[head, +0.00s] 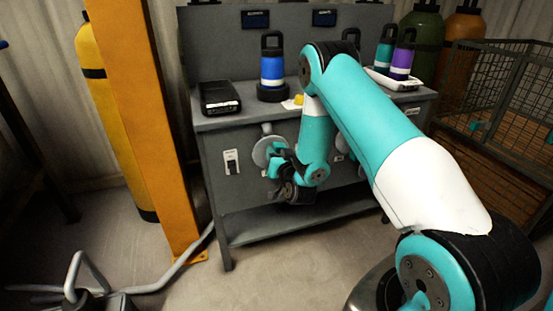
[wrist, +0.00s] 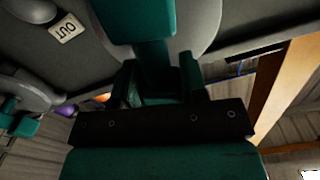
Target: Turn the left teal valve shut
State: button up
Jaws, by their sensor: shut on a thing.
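The left teal valve sits on the bench's front panel, with a round grey plate (head: 263,151) behind its teal handle. In the wrist view the teal handle (wrist: 140,22) runs down between the fingers of my gripper (wrist: 160,88), with the grey plate (wrist: 205,25) behind. My gripper (head: 279,170) is shut on the handle in front of the panel. The fingers and my wrist hide part of the handle, so its exact angle is hard to tell. A second teal valve (wrist: 20,122) shows at the left of the wrist view.
The grey bench (head: 240,118) carries a black tray (head: 219,98), a blue bottle (head: 272,68), and teal and purple bottles (head: 402,60). An orange post (head: 150,120) stands left; a wire cage (head: 500,95) stands right. The floor in front is mostly clear.

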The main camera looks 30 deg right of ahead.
jog(key=m+b, duration=0.2)
jog(key=f+m+b, duration=0.1)
jog(key=b, duration=0.1)
jog(key=shift+s+d+m, duration=0.15)
jog(key=shift+d+m, duration=0.15)
jog(key=shift+d, duration=0.05)
jog(key=shift+s+d+f+m+b, duration=0.15)
jog(key=shift+f+m+b, duration=0.15)
jog(key=shift+m+b, duration=1.45)
jog(key=shift+d+f+m+b, duration=0.25)
jog(key=shift+m+b, duration=1.05)
jog(key=shift+m, duration=0.8)
jog(key=shift+s+d+f+m+b, duration=0.1)
jog(key=shift+f+m+b, duration=0.2)
jog(key=shift+m+b, duration=1.45)
jog(key=shift+m, duration=0.3)
jog(key=o, duration=0.6)
jog(key=shift+w, duration=0.1)
jog(key=shift+o, duration=0.2)
